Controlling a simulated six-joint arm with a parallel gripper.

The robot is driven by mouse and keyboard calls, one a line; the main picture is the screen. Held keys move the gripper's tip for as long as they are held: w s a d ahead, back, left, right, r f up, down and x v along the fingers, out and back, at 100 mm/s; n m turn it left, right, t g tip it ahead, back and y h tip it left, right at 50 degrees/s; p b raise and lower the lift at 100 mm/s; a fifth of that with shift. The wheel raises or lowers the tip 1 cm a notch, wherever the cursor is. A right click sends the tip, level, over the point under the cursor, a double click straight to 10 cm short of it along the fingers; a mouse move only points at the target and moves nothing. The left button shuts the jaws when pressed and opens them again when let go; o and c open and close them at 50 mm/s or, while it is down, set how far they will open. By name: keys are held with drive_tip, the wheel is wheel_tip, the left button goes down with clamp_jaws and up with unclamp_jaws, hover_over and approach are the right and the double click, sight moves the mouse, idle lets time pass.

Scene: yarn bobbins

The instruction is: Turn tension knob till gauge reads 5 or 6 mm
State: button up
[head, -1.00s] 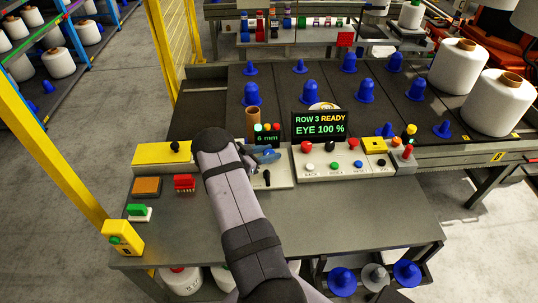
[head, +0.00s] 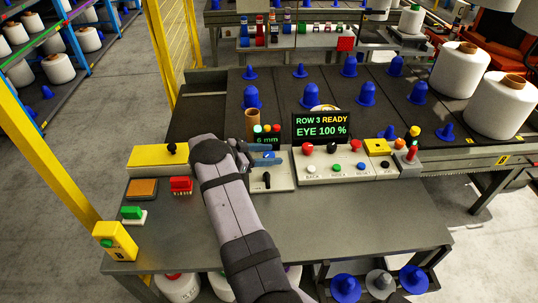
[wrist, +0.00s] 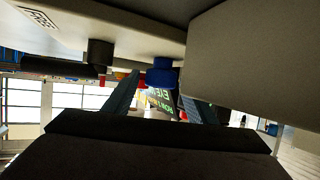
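The gauge display (head: 267,141) stands behind my gripper on the bench and appears to read 6 mm, in small green text. My gripper (head: 262,159) is low over the pale control panel (head: 285,180) just in front of the gauge. In the wrist view a blue knob (wrist: 161,75) sits on the panel, near and between my spread fingers (wrist: 160,98). The fingers look apart, with no clear contact on the knob. A black knob (wrist: 100,53) is beside it. A black switch (head: 267,180) shows on the panel in the head view.
A button box (head: 345,166) and a lit screen (head: 321,124) reading ROW 3 READY, EYE 100 % stand right of my gripper. A brown tube (head: 252,124) stands behind it. A yellow box (head: 158,158) lies to the left. The front of the bench (head: 340,220) is clear.

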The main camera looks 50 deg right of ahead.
drive_tip(key=shift+a, duration=0.1)
drive_tip(key=shift+b+v, duration=0.75)
drive_tip(key=shift+v, duration=2.85)
